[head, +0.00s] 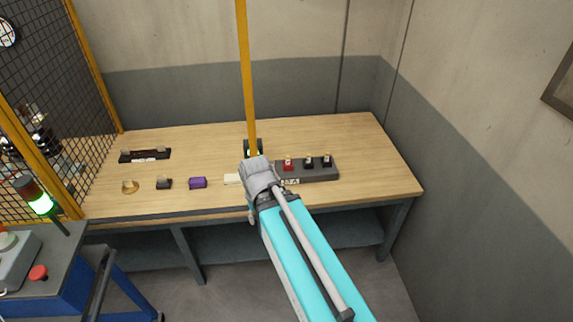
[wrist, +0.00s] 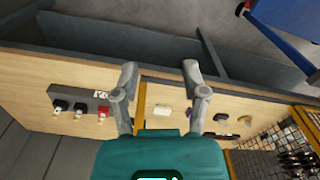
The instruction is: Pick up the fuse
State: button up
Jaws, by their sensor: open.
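A small cream-white piece (head: 232,179), which looks like the fuse, lies on the wooden table just left of my gripper (head: 257,180) in the head view. In the wrist view the cream-white piece (wrist: 163,110) shows between the two spread fingers of my gripper (wrist: 160,70), apart from both. My gripper is open and holds nothing. A grey block with one red and two black carriers (head: 318,172) stands to the right; my gripper partly hides its left end. It also shows at the left of the wrist view (wrist: 84,100).
A purple block (head: 198,183), a dark block (head: 164,184) and a brass piece (head: 130,187) lie along the front left. A dark strip (head: 145,155) lies behind them. A yellow post (head: 247,80) rises close behind my gripper. The table's right side (head: 375,165) is clear.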

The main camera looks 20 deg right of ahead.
jog(key=shift+o, duration=0.8)
jog(key=shift+w+d+f+b, duration=0.2)
jog(key=shift+f+b, duration=0.05)
jog(key=shift+b, duration=0.05)
jog(key=w+d+f+n+t+h+b, duration=0.3)
jog(key=w+d+f+n+t+b, duration=0.2)
jog(key=w+n+b, duration=0.5)
jog(key=w+d+f+n+t+h+b, duration=0.3)
jog(key=w+d+f+n+t+b, duration=0.2)
jog(key=b, duration=1)
jog(key=w+d+f+n+t+h+b, duration=0.3)
jog(key=w+d+f+n+t+b, duration=0.2)
jog(key=w+d+f+n+b, duration=0.5)
jog(key=shift+w+n+b, duration=1.75)
jog(key=shift+w+n, duration=0.75)
